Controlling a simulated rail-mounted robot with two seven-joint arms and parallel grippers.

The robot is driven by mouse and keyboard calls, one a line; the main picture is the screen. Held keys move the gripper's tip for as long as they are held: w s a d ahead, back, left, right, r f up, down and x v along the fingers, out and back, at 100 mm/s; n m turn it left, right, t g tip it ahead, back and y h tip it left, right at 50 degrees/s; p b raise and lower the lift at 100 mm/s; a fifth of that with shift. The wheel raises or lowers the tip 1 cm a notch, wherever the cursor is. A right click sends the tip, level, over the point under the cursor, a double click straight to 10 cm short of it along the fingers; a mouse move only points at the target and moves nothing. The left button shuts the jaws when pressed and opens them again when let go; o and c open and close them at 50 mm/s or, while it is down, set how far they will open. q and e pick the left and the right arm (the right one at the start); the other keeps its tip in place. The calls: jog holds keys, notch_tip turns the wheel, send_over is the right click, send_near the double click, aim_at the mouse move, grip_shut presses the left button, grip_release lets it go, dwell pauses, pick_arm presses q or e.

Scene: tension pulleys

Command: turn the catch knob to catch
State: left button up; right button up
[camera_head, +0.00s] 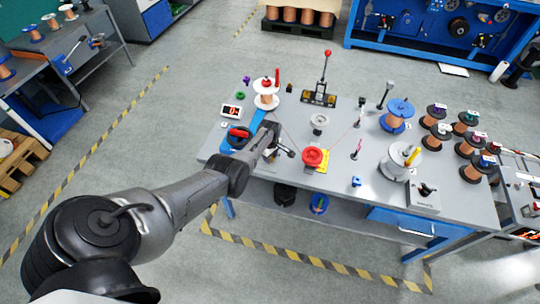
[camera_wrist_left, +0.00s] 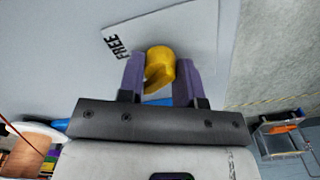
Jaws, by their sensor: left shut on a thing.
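The catch knob (camera_wrist_left: 161,62) is a yellow rounded knob in the left wrist view. It stands in front of a pale plate (camera_wrist_left: 190,30) with the dark word FREE printed near its left end; any other marking is hidden or out of frame. My left gripper (camera_wrist_left: 160,78) has its two purple fingers on either side of the knob and is shut on it. In the head view my left gripper (camera_head: 281,148) is at the left front part of the workbench, and the knob cannot be made out there. My right gripper is not in view.
Close by on the grey workbench (camera_head: 340,190) are a red wheel (camera_head: 313,157) on a yellow base, a blue upright piece (camera_head: 258,125), a red-digit display (camera_head: 232,111) and a white-flanged spool (camera_head: 266,100). Several copper spools crowd the bench's right side.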

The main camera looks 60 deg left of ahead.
pick_arm(q)
jog(key=shift+n, duration=0.6)
jog(key=o, duration=0.9)
jog(key=shift+o, duration=0.2)
jog(key=shift+r, duration=0.1)
jog(key=shift+r+p, duration=0.3)
jog(key=shift+p, duration=0.05)
notch_tip(320, 180, up, 13)
jog(key=p, duration=0.6)
